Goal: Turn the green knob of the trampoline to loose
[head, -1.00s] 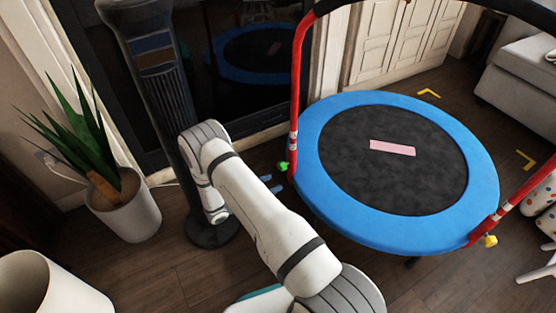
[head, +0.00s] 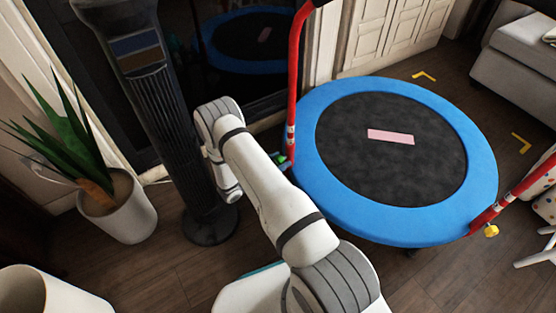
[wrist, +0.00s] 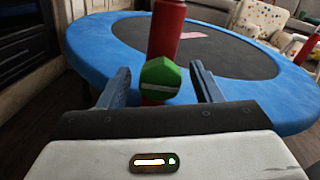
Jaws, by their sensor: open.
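The small trampoline (head: 312,165) has a blue rim and a black mat, with red handle posts. The green knob (wrist: 162,82) sits on the near red post (wrist: 166,35), facing the wrist camera, with a pale line across its face. My gripper (wrist: 160,80) is open, with one finger on each side of the knob and visible gaps to both. I cannot tell how deep the knob sits between the fingers. A yellow knob (head: 491,231) sits on the other post.
A dark tower fan (head: 170,110) stands close to the left of my arm. A potted plant (head: 125,212) and a white bin (head: 40,292) are at the left. A grey sofa (head: 515,75) is at the far right.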

